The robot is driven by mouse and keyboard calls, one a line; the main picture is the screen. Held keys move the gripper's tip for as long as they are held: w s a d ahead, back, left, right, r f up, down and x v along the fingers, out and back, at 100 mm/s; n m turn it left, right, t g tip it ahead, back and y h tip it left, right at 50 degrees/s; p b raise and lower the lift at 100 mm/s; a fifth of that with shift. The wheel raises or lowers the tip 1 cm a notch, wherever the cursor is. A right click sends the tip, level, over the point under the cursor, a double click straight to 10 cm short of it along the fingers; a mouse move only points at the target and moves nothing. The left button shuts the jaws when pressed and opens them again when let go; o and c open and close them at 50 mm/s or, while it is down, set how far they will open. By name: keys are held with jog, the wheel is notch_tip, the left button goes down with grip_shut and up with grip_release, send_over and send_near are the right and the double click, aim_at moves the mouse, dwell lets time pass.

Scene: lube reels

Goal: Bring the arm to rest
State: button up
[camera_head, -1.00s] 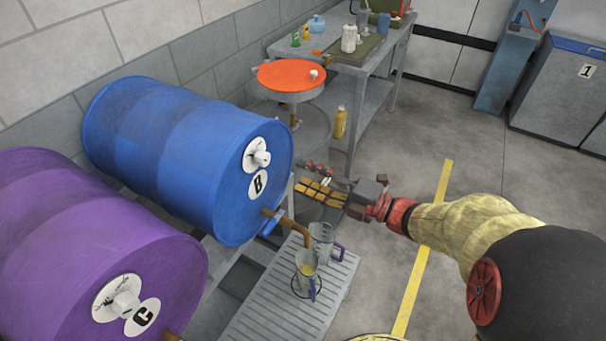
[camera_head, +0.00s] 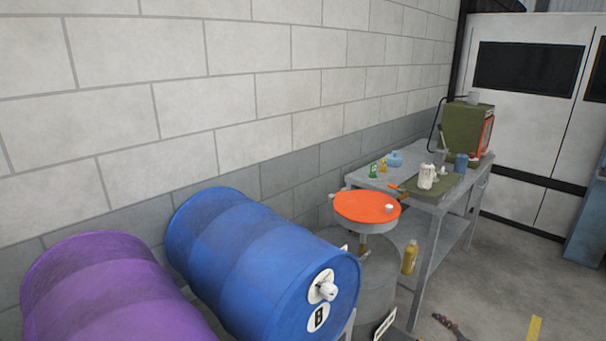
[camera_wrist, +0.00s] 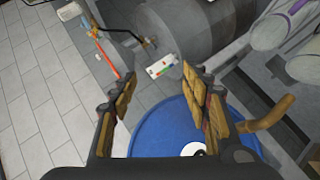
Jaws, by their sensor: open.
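My gripper (camera_wrist: 160,78) is open in the wrist view, its two padded fingers spread with nothing between them. Beyond the fingers are a blue drum (camera_wrist: 160,125) and a small white card with coloured marks (camera_wrist: 163,67). A tan spout (camera_wrist: 268,116) shows close to the right finger in the picture; whether they touch, I cannot tell. In the head view my gripper is not clearly visible. The blue drum marked B (camera_head: 255,260) lies on its side there, beside a purple drum (camera_head: 100,290).
Clear containers (camera_wrist: 285,25) are at the upper right of the wrist view. Open floor (camera_head: 500,285) lies to the right.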

jog(key=s+d+m+g+h, duration=0.3)
jog(key=s+d+m+h, duration=0.1)
jog(key=s+d+m, duration=0.25)
jog(key=s+a+r+m+g, duration=0.2)
jog(key=s+m+g, duration=0.2)
jog(key=s+m, duration=0.25)
jog(key=s+a+r+y, duration=0.1)
jog(key=s+a+r, duration=0.4)
jog(key=a, duration=0.4)
jog(key=s+a+r+y, duration=0.2)
jog(key=s+a+r, duration=0.3)
jog(key=a, duration=0.4)
jog(key=shift+a+r+m+y+p, duration=0.25)
jog(key=shift+r+m+y+p, duration=0.05)
jog(key=shift+r+m, duration=0.15)
